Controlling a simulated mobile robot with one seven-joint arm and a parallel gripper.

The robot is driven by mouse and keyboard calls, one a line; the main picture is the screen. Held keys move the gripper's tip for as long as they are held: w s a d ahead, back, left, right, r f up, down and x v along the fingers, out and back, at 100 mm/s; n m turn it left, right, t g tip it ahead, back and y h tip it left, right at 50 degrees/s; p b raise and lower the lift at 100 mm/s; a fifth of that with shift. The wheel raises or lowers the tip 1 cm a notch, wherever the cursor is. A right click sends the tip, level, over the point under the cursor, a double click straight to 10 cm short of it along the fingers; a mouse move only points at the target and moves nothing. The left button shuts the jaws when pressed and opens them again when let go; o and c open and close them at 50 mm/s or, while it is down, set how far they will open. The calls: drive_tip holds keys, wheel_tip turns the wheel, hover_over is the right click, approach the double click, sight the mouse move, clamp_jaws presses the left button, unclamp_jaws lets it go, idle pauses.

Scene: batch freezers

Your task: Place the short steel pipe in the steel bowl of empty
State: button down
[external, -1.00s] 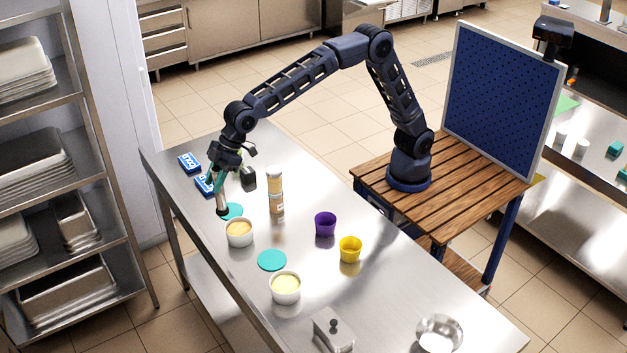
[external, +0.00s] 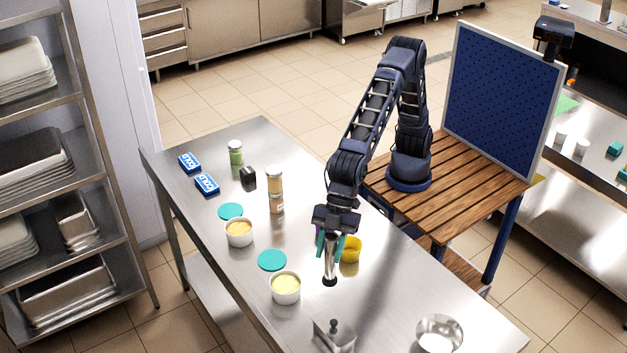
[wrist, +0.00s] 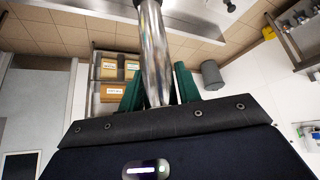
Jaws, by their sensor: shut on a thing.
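My gripper (external: 329,243) is shut on the short steel pipe (external: 330,265), which hangs upright from the green fingers above the steel table. In the wrist view the shiny pipe (wrist: 154,55) stands between the green fingers (wrist: 157,88). The pipe's dark lower end is in front of the yellow cup, right of the nearer white tub. The steel bowl (external: 440,332) stands at the right front of the table, apart from the pipe and to its right. The bowl looks empty, with a bright patch inside.
White tubs (external: 285,289), (external: 239,233) and teal discs (external: 272,260) lie to the left. A steel box with a knob (external: 334,336) stands at the front, left of the bowl.

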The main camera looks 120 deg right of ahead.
drive_tip(key=s+a+n+g+y, duration=0.2)
drive_tip(key=s+a+n, duration=0.2)
drive_tip(key=s+a, duration=1.9)
wheel_tip(320, 180, down, 20)
drive_tip(key=w+a, duration=0.1)
drive_tip(key=a, duration=0.1)
drive_tip(key=shift+w+a, duration=0.15)
drive_tip(key=shift+w, duration=0.2)
drive_tip(key=c, duration=1)
unclamp_jaws()
drive_tip(key=v, duration=1.2)
